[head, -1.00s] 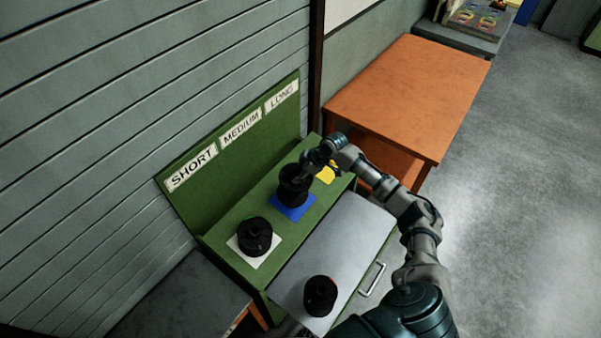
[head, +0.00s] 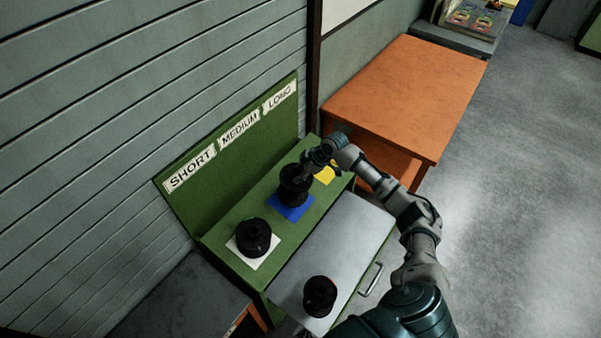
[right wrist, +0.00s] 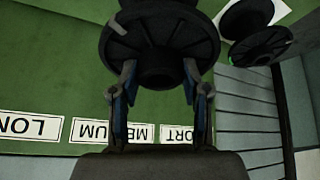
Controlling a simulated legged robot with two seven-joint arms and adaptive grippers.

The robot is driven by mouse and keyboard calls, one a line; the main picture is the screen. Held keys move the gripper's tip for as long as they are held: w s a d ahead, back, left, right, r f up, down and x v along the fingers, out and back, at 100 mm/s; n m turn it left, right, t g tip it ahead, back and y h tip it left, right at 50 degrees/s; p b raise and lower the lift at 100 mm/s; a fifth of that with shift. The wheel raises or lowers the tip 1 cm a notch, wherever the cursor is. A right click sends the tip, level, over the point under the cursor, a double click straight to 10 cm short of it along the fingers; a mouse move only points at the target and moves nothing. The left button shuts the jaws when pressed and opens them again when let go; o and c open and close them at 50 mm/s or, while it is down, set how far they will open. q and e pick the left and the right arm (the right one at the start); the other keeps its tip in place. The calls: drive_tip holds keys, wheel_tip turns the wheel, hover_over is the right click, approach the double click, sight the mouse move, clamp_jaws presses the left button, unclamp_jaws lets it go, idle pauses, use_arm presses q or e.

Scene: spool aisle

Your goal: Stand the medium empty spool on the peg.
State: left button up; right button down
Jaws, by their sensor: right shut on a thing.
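A black spool (head: 293,186) is at the blue square (head: 291,210) under the MEDIUM label (head: 240,129). My right gripper (head: 307,172) is shut on this spool from the far right side. In the right wrist view the two fingers (right wrist: 160,90) close around the spool's core, below its wide flange (right wrist: 160,38). The spool looks roughly upright. The peg is hidden, and I cannot tell whether the spool's base touches the blue square. My left gripper is not in view.
Another black spool (head: 253,237) stands on the white square (head: 262,262) under SHORT. A third spool (head: 319,296) sits on the grey metal top (head: 340,245). An orange table (head: 400,95) stands behind.

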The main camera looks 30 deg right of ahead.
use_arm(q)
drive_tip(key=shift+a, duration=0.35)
use_arm(e)
drive_tip(key=shift+a+r, duration=0.1)
drive_tip(key=shift+a, duration=0.15)
